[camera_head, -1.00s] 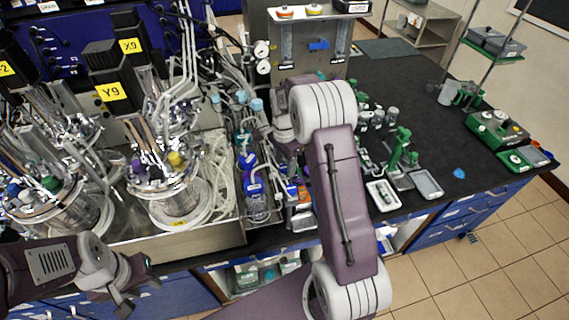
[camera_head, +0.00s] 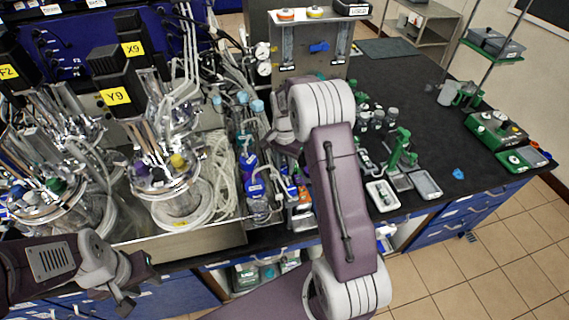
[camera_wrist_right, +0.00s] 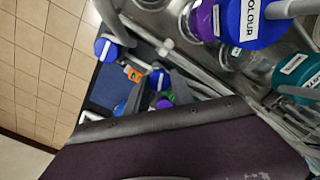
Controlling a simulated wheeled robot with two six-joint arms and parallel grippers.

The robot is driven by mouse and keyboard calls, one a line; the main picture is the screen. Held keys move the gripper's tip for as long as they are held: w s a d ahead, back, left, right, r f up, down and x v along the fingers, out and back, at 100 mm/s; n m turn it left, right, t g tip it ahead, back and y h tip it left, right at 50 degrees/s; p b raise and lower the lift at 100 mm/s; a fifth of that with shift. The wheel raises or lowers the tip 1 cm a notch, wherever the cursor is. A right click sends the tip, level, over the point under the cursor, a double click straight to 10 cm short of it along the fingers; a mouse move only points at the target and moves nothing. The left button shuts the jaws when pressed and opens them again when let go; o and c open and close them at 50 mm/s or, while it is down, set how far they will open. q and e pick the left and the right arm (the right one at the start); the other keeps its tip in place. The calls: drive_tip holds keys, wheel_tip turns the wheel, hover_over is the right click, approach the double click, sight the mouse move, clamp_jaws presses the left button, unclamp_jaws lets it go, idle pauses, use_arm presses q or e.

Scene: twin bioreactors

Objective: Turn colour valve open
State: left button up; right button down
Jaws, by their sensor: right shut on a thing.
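A large blue cap marked COLOUR (camera_wrist_right: 250,22) shows at the top of the right wrist view. In the head view, my right gripper is mostly hidden behind my right arm, near the blue-labelled bottles (camera_head: 255,185) in the middle. My left gripper (camera_head: 135,286) hangs at the lower left, empty, its fingers apart, in front of the bench edge.
A metal panel with flow tubes (camera_head: 313,45) stands behind the middle. Several green-topped tools and white trays (camera_head: 383,195) lie to the right.

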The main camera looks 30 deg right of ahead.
sight(285, 168)
drive_tip(key=n, duration=0.3)
drive_tip(key=shift+r+n+p, duration=0.2)
drive_tip(key=shift+n+p, duration=0.1)
drive_tip(key=shift+p, duration=0.1)
drive_tip(key=n, duration=0.3)
drive_tip(key=shift+d+n+p, duration=0.1)
drive_tip(key=shift+n+p, duration=0.2)
drive_tip(key=n, duration=0.5)
drive_tip(key=shift+w+n+p, duration=0.15)
drive_tip(key=shift+n+p, duration=0.25)
drive_tip(key=shift+n, duration=0.3)
drive_tip(key=c, duration=1.1)
unclamp_jaws()
drive_tip(key=shift+f, duration=0.1)
wheel_tip(285, 168, up, 8)
drive_tip(key=shift+r+b, duration=0.1)
drive_tip(key=shift+b, duration=0.9)
drive_tip(key=shift+r, duration=0.45)
